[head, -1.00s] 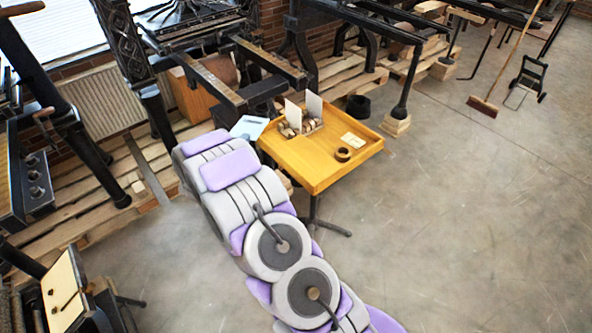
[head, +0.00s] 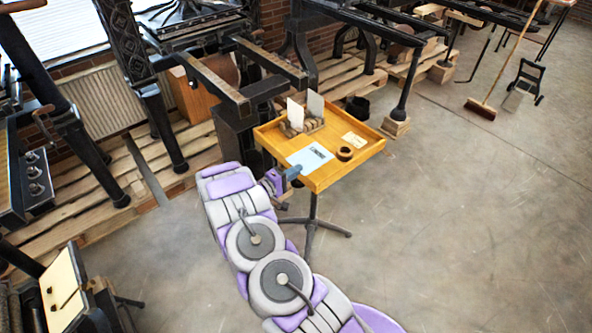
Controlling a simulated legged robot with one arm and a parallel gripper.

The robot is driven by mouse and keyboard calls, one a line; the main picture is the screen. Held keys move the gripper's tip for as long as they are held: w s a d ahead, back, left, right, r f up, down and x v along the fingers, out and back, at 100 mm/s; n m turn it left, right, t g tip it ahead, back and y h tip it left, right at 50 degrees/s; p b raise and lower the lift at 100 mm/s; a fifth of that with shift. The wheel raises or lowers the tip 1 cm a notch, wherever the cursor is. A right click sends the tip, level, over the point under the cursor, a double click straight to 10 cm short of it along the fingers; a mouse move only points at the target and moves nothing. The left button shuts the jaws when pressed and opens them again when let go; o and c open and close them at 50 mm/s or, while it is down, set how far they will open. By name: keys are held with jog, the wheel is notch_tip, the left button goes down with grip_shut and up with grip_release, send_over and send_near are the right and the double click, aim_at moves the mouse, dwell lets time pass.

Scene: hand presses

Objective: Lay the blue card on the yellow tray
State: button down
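The blue card (head: 310,158) is a pale blue sheet with a small dark print. It lies flat over the front left part of the yellow tray (head: 352,167), a wooden tray on a dark stand. I cannot tell whether the card touches the tray floor or hangs just above it. My gripper (head: 292,172) is at the card's near left edge, just at the tray's front left rim, and appears shut on that edge. Its fingertips are small and partly hidden.
On the tray stand a wooden rack with upright cards (head: 304,118), a dark ring-shaped roll (head: 345,154) and a small cream card (head: 354,140). Black presses (head: 240,85) stand behind on pallets.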

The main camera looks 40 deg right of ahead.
notch_tip(320, 180, down, 6)
jog(key=b, duration=0.2)
jog(key=shift+d+f, duration=0.15)
jog(key=shift+d, duration=0.3)
jog(key=c, duration=1.8)
grip_release()
jog(key=o, duration=0.5)
jog(key=shift+a, duration=0.2)
jog(key=shift+o, duration=0.7)
jog(key=shift+d, duration=0.1)
jog(key=shift+s+a+b, duration=0.15)
jog(key=shift+a+b, duration=0.6)
jog(key=shift+a, duration=1.5)
